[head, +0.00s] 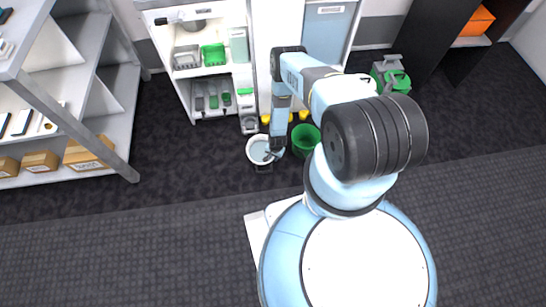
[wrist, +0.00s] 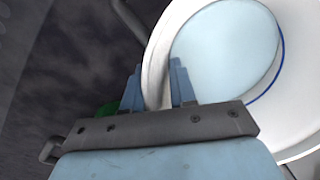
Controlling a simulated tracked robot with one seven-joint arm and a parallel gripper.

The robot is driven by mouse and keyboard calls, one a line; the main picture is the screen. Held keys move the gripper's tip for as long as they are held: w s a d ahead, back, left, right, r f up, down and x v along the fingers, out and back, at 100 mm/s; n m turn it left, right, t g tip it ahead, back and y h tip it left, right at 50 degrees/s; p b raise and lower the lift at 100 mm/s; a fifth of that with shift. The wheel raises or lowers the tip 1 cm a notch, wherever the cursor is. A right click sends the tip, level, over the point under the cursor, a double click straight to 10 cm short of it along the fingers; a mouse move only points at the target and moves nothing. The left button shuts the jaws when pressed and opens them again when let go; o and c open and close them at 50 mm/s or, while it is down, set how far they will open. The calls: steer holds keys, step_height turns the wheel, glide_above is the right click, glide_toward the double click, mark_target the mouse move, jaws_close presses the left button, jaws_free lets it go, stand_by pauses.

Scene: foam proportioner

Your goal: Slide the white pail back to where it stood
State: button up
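The white pail (head: 260,149) stands on the dark floor in front of the white cabinet, with pale blue showing inside it. My gripper (head: 272,154) is at the right side of its rim. In the wrist view the pail (wrist: 290,95) fills the upper right. Its rim passes between the two blue fingers of my gripper (wrist: 157,88), one finger outside and one inside. The fingers appear closed against the rim. The lower part of the pail wall is hidden by my gripper.
A green bucket (head: 305,140) stands just right of my gripper. Yellow-capped items stand behind, at the foot of the cabinet (head: 277,60). A grey shelf (head: 110,110) with boxes is on the left. A green and grey machine (head: 391,75) stands at right. Floor left of the pail is clear.

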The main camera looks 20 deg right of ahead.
steer(key=o, duration=0.5)
steer(key=shift+w, duration=0.1)
steer(key=shift+c, duration=0.2)
steer(key=shift+w+a+r, duration=0.1)
steer(key=shift+r, duration=0.05)
step_height(320, 180, up, 14)
steer(key=d, duration=0.1)
steer(key=shift+s+f, duration=0.25)
steer(key=shift+s, duration=0.15)
stand_by(0.4)
